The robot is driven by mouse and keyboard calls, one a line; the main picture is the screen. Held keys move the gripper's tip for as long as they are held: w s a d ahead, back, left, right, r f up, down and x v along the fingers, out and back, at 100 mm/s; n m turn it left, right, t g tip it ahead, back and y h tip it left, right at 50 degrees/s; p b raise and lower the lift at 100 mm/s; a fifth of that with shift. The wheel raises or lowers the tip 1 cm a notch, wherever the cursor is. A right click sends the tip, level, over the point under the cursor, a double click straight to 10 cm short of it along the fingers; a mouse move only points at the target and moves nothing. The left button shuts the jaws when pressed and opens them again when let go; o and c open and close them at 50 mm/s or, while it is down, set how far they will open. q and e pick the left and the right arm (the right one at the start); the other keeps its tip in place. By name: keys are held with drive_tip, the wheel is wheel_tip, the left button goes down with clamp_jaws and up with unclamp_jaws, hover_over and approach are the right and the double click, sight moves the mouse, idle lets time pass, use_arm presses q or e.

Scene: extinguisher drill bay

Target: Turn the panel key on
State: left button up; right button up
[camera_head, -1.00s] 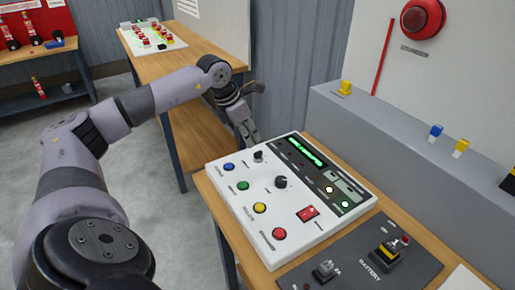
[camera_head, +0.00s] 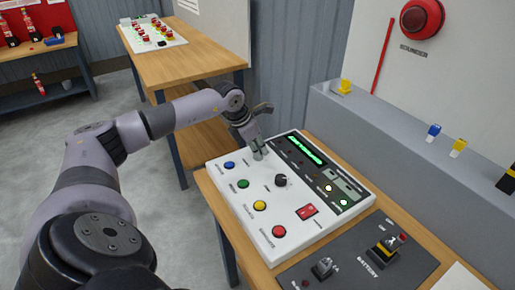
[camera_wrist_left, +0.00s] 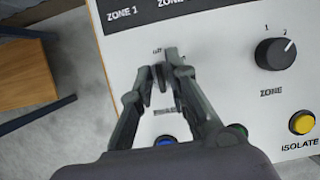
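The white control panel (camera_head: 235,205) lies on the wooden bench; its upper part also shows in the left wrist view (camera_wrist_left: 225,50). My left gripper (camera_head: 259,155) reaches down to the key switch near the panel's upper left corner and covers it in the head view. In the left wrist view, the fingertips (camera_wrist_left: 166,72) are close together at the key's place, beside a small "OFF" label. The key is mostly hidden between or behind them, so its angle and whether the fingers grip it cannot be told. My right gripper is not in view.
Close to the gripper are a blue button (camera_head: 229,165), a green button (camera_head: 243,184) and a black zone knob (camera_head: 281,180). A red switch (camera_head: 306,211) and yellow and red buttons lie nearer. A dark battery plate (camera_head: 345,268) lies beside the panel. A grey ledge (camera_head: 390,125) runs behind.

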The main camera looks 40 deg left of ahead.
use_arm(q)
clamp_jaws()
idle(0.4)
drive_tip(key=shift+m+h+b, duration=0.3)
drive_tip(key=shift+m+b, duration=0.1)
drive_tip(key=shift+m, duration=0.4)
drive_tip(key=shift+w+m+h+b, duration=0.1)
drive_tip(key=shift+m+h+b, duration=0.4)
drive_tip(key=shift+m, duration=0.7)
drive_tip(key=m, duration=0.2)
drive_tip(key=m+g+h+b, duration=0.1)
drive_tip(key=m, duration=0.1)
drive_tip(key=shift+g, duration=0.3)
drive_tip(key=shift+a+r+m+g, duration=0.1)
drive_tip(key=shift+m+g, duration=0.6)
drive_tip(key=shift+m, duration=1.3)
drive_tip(key=shift+o, duration=1.6)
unclamp_jaws()
drive_tip(key=shift+h, duration=0.3)
